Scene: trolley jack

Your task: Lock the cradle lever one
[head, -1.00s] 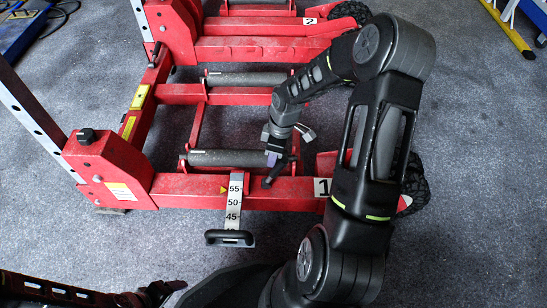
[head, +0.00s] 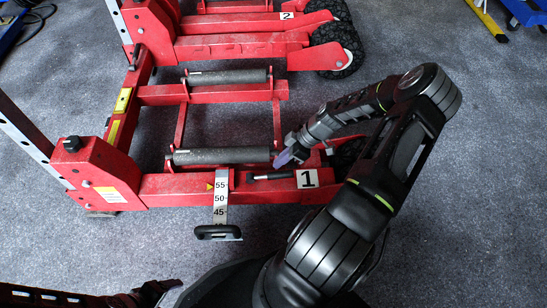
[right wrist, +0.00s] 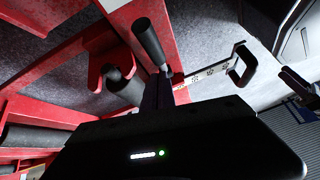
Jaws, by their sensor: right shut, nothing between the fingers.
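The cradle lever one (head: 270,176) is a short black handle on the red front beam, between the number scale (head: 220,197) and the "1" label (head: 307,178). It lies nearly flat along the beam, its free end pointing right. My right gripper (head: 287,158) is shut and empty, just behind and above the lever's free end. In the right wrist view the lever (right wrist: 149,41) shows as a black cylinder beyond the fingertips (right wrist: 158,88); I cannot tell whether they touch.
A grey roller (head: 222,157) lies just behind the front beam. The black pull handle (head: 217,232) sticks out in front, below the scale. A second red arm marked "2" (head: 287,16) is farther back. The grey floor (head: 140,250) in front is clear.

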